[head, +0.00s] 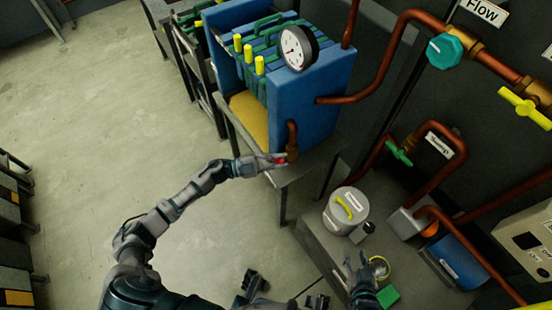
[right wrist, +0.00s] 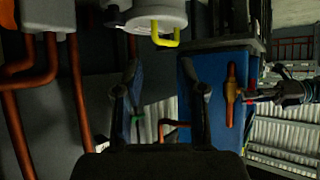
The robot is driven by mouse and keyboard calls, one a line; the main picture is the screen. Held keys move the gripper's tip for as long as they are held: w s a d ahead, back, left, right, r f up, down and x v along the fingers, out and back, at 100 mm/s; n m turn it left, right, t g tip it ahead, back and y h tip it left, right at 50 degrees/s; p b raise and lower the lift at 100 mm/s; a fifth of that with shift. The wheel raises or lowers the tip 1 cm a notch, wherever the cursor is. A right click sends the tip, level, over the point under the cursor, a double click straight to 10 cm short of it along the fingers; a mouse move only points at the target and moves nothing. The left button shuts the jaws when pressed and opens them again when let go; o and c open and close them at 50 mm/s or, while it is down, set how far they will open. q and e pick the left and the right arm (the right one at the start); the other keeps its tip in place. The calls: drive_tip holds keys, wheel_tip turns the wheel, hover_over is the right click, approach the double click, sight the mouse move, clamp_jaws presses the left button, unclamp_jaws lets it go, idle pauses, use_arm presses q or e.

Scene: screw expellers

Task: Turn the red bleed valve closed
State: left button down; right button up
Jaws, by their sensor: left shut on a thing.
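The red bleed valve (head: 281,161) shows as a small red spot beside a brass fitting at the lower end of a short copper pipe on the blue press. My left gripper (head: 276,161) is shut on it, and its fingers hide most of the handle. In the right wrist view, my left gripper (right wrist: 254,95) reaches from the right to the brass fitting (right wrist: 232,91). My right gripper (head: 358,263) is near the grey bench; in its own wrist view its two fingers (right wrist: 162,90) stand wide apart with nothing held between them.
A blue filter press (head: 312,100) with a round gauge (head: 297,48) stands on a metal table. A grey pot (head: 345,212) with a yellow handle, a glass jar (head: 379,268) and a green block (head: 388,296) are near my right gripper. Copper pipes fill the right side.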

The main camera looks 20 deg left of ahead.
use_arm(q)
drive_tip(key=m+g+y+p, duration=0.1)
drive_tip(key=m+p, duration=0.1)
drive_tip(key=shift+s+d+m, duration=0.1)
drive_tip(key=shift+d+m, duration=0.05)
drive_tip(key=shift+m, duration=0.25)
drive_tip(key=shift+s+d+f+m+y+p, duration=0.1)
drive_tip(key=shift+f+m+y+p, duration=0.15)
drive_tip(key=shift+m+y+p, duration=0.55)
use_arm(e)
drive_tip(key=s+d+f+g+h, duration=0.1)
drive_tip(key=s+d+f+g, duration=0.1)
drive_tip(key=s+g, duration=0.35)
drive_tip(key=s+d+f+g+h, duration=0.1)
drive_tip(key=s+d+f+g, duration=0.15)
drive_tip(key=s, duration=0.55)
use_arm(q)
drive_tip(key=shift+s+d+f+m+y+p, duration=0.1)
drive_tip(key=shift+f+m+y+p, duration=0.35)
drive_tip(key=shift+m+p, duration=0.55)
drive_tip(key=shift+s+f+m+y+p, duration=0.1)
drive_tip(key=shift+f+m+y+p, duration=0.3)
drive_tip(key=shift+m+p, duration=0.6)
use_arm(e)
wheel_tip(320, 180, down, 11)
drive_tip(key=g, duration=0.1)
drive_tip(key=shift+w, duration=0.2)
drive_tip(key=shift+r, duration=0.1)
